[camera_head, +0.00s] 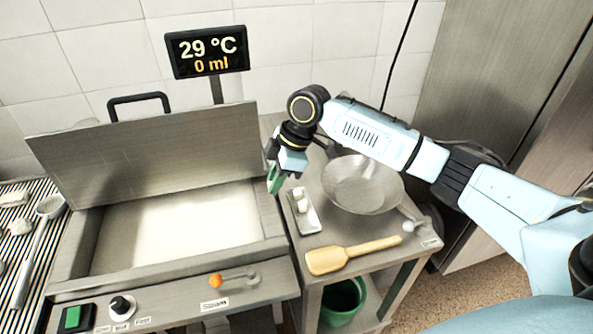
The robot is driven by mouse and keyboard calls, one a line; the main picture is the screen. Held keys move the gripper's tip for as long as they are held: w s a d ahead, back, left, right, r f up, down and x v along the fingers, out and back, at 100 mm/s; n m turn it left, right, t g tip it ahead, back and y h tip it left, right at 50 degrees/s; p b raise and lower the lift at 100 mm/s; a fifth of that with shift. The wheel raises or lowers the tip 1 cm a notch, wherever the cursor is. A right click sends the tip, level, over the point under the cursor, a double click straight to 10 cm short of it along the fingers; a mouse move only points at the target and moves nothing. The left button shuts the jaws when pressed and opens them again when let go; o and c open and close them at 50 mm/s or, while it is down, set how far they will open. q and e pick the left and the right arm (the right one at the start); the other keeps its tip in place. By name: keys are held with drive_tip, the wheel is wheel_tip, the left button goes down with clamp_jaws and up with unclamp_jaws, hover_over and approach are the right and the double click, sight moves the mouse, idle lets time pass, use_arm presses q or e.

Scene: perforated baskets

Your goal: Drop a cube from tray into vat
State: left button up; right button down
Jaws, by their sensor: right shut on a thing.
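The vat (263,215) is a wide steel basin at the left with its lid (150,152) raised and pale liquid or a pale bottom inside. The small tray (311,222) lies on the steel side table, with white cubes (299,194) on it. My right gripper (275,180), with green fingers, points down over the strip between the vat's right rim and the tray. It is shut on a cube, which the fingers hide from this view. My left gripper is not in view.
A display (207,51) reads 29 °C and 0 ml. An orange-knobbed lever (216,281) is on the vat's front. A green bucket (342,302) stands below.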

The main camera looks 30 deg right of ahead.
drive_tip(key=w+a+f+b, duration=0.1)
drive_tip(key=w+a+b, duration=0.3)
drive_tip(key=a, duration=0.8)
drive_tip(key=w+a+f+b, duration=0.1)
drive_tip(key=w+a+b, duration=0.3)
drive_tip(key=a, duration=0.7)
drive_tip(key=shift+w+a+f, duration=0.3)
drive_tip(key=shift+w+a, duration=0.05)
drive_tip(key=shift+w, duration=0.8)
drive_tip(key=c, duration=1.2)
unclamp_jaws()
drive_tip(key=shift+c, duration=0.2)
